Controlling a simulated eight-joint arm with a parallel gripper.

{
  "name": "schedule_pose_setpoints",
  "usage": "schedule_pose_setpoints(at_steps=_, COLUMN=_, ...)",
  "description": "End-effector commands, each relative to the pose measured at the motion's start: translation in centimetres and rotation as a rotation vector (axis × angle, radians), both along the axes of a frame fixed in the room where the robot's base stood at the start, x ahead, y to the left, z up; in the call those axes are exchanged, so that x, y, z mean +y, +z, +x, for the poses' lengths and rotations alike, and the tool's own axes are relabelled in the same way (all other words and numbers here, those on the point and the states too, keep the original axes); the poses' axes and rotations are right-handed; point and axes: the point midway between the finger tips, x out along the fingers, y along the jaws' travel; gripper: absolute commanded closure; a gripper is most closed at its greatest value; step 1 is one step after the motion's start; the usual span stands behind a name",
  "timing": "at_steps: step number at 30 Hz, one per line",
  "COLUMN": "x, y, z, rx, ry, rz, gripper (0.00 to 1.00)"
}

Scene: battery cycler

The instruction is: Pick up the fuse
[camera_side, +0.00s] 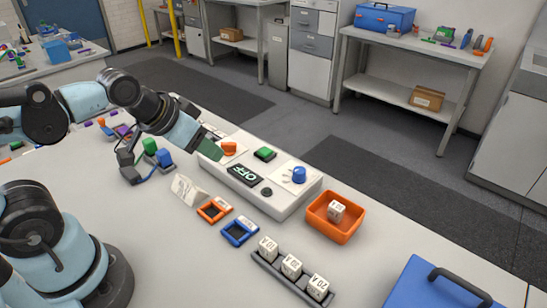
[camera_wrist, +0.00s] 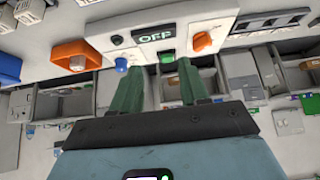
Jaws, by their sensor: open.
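Three white fuse-like blocks with printed labels stand in a grey rack (camera_side: 262,267) at the front of the table in the side view; the middle block (camera_side: 291,266) is one of them. Another white labelled block (camera_side: 336,211) sits in an orange tray (camera_side: 322,228). Which one is meant by the fuse, I cannot tell. My gripper (camera_side: 209,146) is raised at the left end of the white cycler unit (camera_side: 278,207), apart from all blocks. In the wrist view, my gripper's green fingers (camera_wrist: 160,68) are spread with nothing between them. The orange tray also shows there (camera_wrist: 75,52).
The cycler has an OFF display (camera_side: 245,174), an orange knob (camera_side: 229,149), a green button (camera_side: 265,154) and a blue knob (camera_side: 299,174). Orange (camera_side: 215,210) and blue (camera_side: 240,232) frames lie before it. A blue case (camera_side: 437,284) stands front right.

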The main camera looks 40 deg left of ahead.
Motion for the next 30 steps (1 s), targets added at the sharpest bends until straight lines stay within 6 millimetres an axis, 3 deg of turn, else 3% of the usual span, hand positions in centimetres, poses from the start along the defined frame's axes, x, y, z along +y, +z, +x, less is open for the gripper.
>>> schedule_pose_setpoints(at_steps=7, x=-0.1, y=0.0, z=0.0, rx=0.002, ry=-0.001, rz=-0.001, gripper=0.55)
schedule_pose_setpoints(at_steps=11, x=-1.3, y=0.3, z=0.4, rx=0.035, ry=-0.012, rz=-0.021, gripper=0.55)
schedule_pose_setpoints(at_steps=14, x=-3.6, y=0.8, z=1.0, rx=0.1, ry=-0.028, rz=-0.053, gripper=0.55)
schedule_pose_setpoints(at_steps=21, x=-11.7, y=1.3, z=1.9, rx=0.329, ry=-0.045, rz=-0.099, gripper=0.55)
schedule_pose_setpoints(at_steps=30, x=-21.2, y=0.3, z=0.4, rx=0.562, ry=-0.021, rz=-0.038, gripper=0.55)
